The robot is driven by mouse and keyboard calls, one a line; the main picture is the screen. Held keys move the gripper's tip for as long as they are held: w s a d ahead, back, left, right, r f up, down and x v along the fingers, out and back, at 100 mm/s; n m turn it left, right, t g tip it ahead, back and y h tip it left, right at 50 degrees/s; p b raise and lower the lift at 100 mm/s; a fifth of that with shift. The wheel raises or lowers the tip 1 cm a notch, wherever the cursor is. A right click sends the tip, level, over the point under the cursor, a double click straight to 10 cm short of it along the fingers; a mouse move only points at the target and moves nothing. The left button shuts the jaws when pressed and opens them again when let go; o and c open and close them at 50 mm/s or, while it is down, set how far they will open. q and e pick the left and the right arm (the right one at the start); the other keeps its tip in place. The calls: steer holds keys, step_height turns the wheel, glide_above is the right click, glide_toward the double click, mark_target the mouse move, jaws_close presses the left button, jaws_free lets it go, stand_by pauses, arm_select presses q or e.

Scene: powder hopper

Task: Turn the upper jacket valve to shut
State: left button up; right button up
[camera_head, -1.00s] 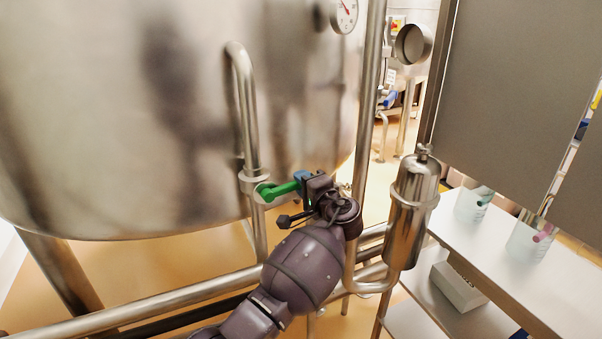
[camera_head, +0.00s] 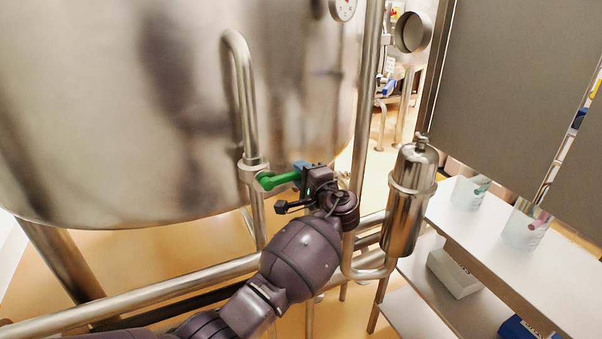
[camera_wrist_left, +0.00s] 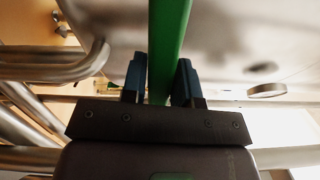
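The upper jacket valve has a green lever (camera_head: 279,180) and sits on the vertical steel pipe (camera_head: 249,120) in front of the tank. The lever points right from the pipe, nearly level in the head view. My left gripper (camera_head: 304,176) is at the lever's free end. In the left wrist view the green lever (camera_wrist_left: 168,50) runs between the two blue fingertips of my left gripper (camera_wrist_left: 160,80), with almost no gap on either side, so the fingers look closed on it. The valve body is partly hidden by the lever. My right gripper is in no view.
The large steel tank (camera_head: 120,110) fills the left. A steel filter canister (camera_head: 408,205) and an upright pipe (camera_head: 368,90) stand close right of my wrist. Horizontal pipes (camera_head: 150,296) run below. A white shelf (camera_head: 490,240) with beakers is at right.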

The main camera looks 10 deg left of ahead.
arm_select(q)
steer(key=o, duration=0.4)
steer(key=shift+s+f, duration=0.15)
steer(key=shift+f, duration=0.8)
steer(key=shift+r, duration=0.1)
steer(key=shift+r, duration=0.1)
steer(key=shift+d+r, duration=0.1)
steer(key=shift+r, duration=0.35)
step_height(320, 180, up, 19)
steer(key=shift+r, duration=0.2)
